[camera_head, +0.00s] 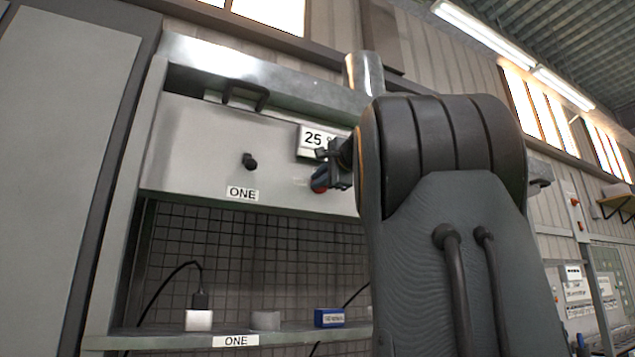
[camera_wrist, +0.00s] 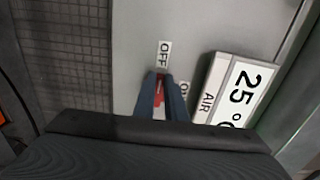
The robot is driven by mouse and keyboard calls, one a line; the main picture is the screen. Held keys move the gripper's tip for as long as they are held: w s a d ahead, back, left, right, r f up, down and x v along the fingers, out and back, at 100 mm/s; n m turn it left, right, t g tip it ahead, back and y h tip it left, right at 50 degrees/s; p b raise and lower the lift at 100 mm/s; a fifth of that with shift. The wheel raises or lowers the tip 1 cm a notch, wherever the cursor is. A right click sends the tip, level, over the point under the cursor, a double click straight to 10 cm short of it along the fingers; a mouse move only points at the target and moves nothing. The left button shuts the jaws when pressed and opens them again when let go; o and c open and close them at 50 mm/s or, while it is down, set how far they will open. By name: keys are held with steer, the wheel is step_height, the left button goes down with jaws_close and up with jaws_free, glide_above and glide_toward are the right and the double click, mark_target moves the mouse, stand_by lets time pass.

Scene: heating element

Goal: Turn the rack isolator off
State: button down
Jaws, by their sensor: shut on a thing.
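The rack isolator is a red handle (camera_wrist: 160,83) on the grey rack panel, under the "AIR 25°" display. Its red part also shows in the head view (camera_head: 320,189), low on the panel. My gripper (camera_wrist: 161,88) is shut on the red handle, with a blue finger on each side of it. In the head view my gripper (camera_head: 324,178) reaches the panel from the right. An "OFF" label (camera_wrist: 163,54) is just beyond the fingertips. An "ON" label (camera_wrist: 184,89) lies beside the right finger, partly hidden. The fingers hide much of the handle, and its exact angle is unclear.
The display box (camera_head: 314,141) stands out from the panel close to my gripper. A black knob (camera_head: 249,161) and a black handle (camera_head: 245,95) are further left.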

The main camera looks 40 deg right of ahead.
stand_by(0.4)
steer(key=c, duration=1.8)
jaws_free()
steer(key=b+v, duration=0.1)
steer(key=v, duration=0.6)
steer(key=shift+s+b, duration=0.3)
steer(key=shift+s, duration=0.1)
steer(key=shift+a, duration=0.15)
